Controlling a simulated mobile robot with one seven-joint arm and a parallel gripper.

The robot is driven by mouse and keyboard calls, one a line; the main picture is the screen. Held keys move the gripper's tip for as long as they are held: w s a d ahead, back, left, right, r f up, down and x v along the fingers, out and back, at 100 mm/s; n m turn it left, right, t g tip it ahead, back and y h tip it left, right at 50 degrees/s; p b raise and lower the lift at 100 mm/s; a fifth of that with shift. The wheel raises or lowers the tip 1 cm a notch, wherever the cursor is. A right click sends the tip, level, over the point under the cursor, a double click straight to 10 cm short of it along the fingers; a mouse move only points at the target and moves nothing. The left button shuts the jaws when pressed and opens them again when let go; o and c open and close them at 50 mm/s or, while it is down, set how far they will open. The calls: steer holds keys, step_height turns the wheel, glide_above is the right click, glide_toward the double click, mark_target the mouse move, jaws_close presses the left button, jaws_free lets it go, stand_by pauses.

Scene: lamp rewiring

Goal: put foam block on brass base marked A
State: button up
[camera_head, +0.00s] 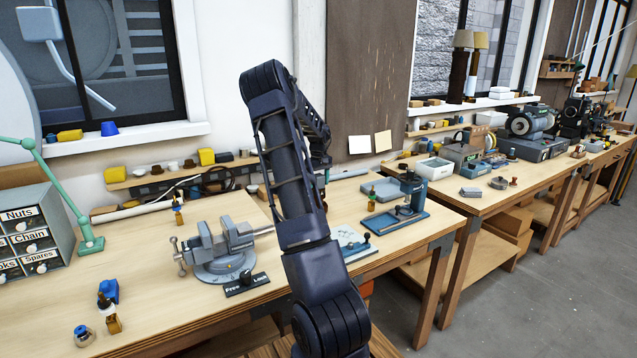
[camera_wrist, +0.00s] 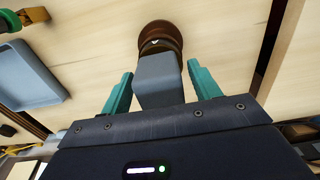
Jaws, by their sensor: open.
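In the wrist view my gripper (camera_wrist: 158,72) is open, with its two teal fingers apart. A plain grey block (camera_wrist: 158,82), which looks like the foam block, lies between them, with a small gap showing on each side. Its far end overlaps a round brown-copper base (camera_wrist: 160,32) in the picture. I cannot tell whether the block rests on this base or is in front of it. A small pale mark shows on the base, but no letter A can be read. In the head view my arm hides the block and the base, and the gripper is not clear.
A blue-grey tray (camera_wrist: 30,78) lies on the wooden table to the left in the wrist view. In the head view a grey vise (camera_head: 222,250) stands left of my arm and a blue clamp fixture (camera_head: 400,210) stands right.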

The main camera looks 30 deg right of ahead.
mark_target(318, 176)
step_height(318, 176, up, 11)
steer(key=shift+r, duration=0.2)
steer(key=shift+s+a+r, duration=0.1)
steer(key=shift+r, duration=0.35)
steer(key=s+a+r+t+y, duration=0.1)
steer(key=s+a+r, duration=0.4)
steer(key=s+a, duration=0.55)
steer(key=s+a+r+t, duration=0.1)
steer(key=s+a+r, duration=0.4)
steer(key=s+a, duration=0.55)
steer(key=s+a+f+t, duration=0.1)
steer(key=s+a+f, duration=0.1)
steer(key=s+a, duration=0.5)
steer(key=s+a+f+t+h, duration=0.1)
steer(key=s+a+f, duration=0.1)
steer(key=s+a, duration=0.5)
steer(key=s, duration=0.6)
steer(key=shift+a+t, duration=0.2)
steer(key=shift+t, duration=0.1)
